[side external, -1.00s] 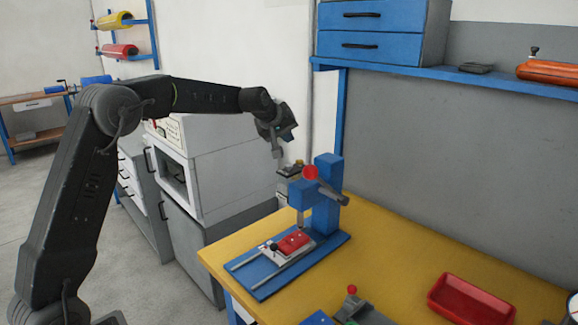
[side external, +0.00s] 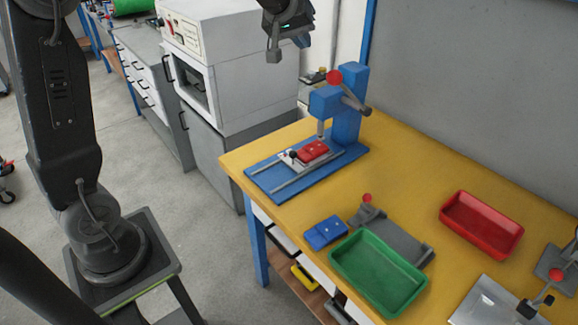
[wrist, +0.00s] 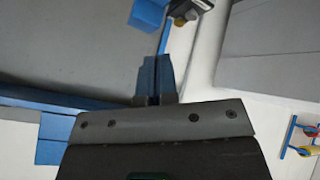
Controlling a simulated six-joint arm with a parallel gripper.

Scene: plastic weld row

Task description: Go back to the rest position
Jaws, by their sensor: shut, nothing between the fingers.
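My gripper (side external: 274,56) is in the air at the top of the side view, to the left of the blue press (side external: 347,105) and apart from it. In the wrist view its two fingers (wrist: 156,72) are together with nothing between them. Most of my arm above the gripper is cut off by the top edge of the side view. A red plastic part (side external: 313,151) lies on the sliding carriage at the foot of the press.
On the yellow bench are a blue part (side external: 325,232), a green tray (side external: 350,270), a red tray (side external: 460,218), a grey fixture (side external: 400,240) and a silver plate (side external: 485,303). A white cabinet oven (side external: 235,70) stands behind my gripper. Bare yellow bench lies right of the press.

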